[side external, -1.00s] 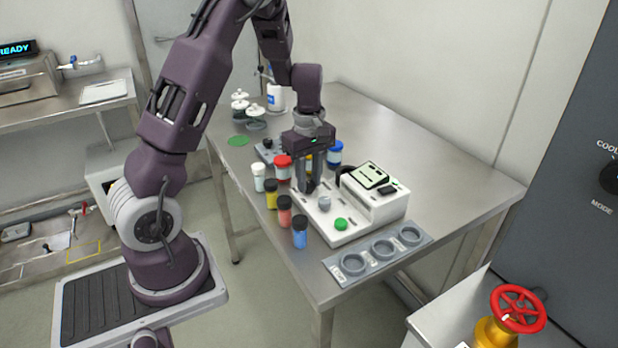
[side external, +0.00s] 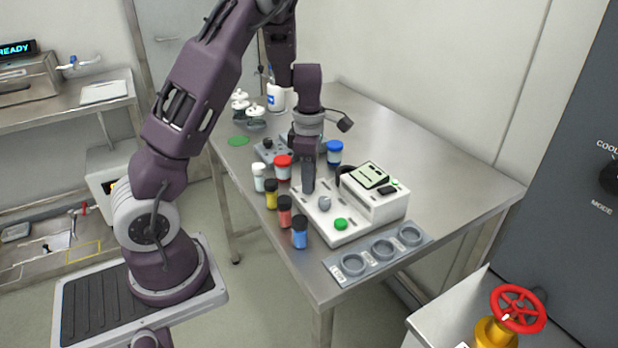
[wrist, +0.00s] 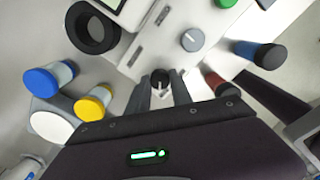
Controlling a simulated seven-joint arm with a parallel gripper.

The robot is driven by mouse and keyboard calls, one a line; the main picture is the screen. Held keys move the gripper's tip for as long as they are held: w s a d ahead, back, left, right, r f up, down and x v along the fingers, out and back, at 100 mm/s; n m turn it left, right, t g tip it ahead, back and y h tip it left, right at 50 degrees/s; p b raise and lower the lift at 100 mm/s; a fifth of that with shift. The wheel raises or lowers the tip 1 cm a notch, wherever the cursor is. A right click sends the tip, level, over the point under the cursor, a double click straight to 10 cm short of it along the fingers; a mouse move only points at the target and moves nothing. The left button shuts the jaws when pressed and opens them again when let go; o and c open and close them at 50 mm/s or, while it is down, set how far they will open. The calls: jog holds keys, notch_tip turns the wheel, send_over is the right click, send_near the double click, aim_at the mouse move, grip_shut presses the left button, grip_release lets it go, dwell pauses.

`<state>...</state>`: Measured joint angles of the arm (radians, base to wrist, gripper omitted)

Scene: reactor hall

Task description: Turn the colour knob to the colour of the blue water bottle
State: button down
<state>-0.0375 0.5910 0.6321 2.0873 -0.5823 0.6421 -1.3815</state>
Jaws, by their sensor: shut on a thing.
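My gripper (side external: 308,188) points down at the left end of the white instrument (side external: 340,228). In the wrist view, my gripper (wrist: 161,84) has its two fingers shut on a small dark knob (wrist: 160,77) with a pale pointer. The fingers hide this knob in the side view, and I cannot read any colour marks around it. A blue bottle with a dark cap (side external: 300,234) stands upright beside the instrument's front left edge. It also shows in the wrist view (wrist: 258,53). A grey knob (side external: 324,203) sits beside the gripped one, untouched.
Red (side external: 285,212), yellow (side external: 271,195) and white (side external: 259,178) bottles line the table's left side. Red-capped (side external: 283,168) and blue-capped (side external: 335,154) jars stand behind my gripper. A green button (side external: 341,224) and a grey three-ring rack (side external: 381,250) lie toward the front. The table's right side is clear.

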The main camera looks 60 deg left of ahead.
jog(key=shift+n, duration=0.6)
jog(key=c, duration=1.1)
grip_release()
jog(key=shift+c, duration=0.2)
notch_tip(320, 180, up, 7)
jog(key=shift+r, duration=0.1)
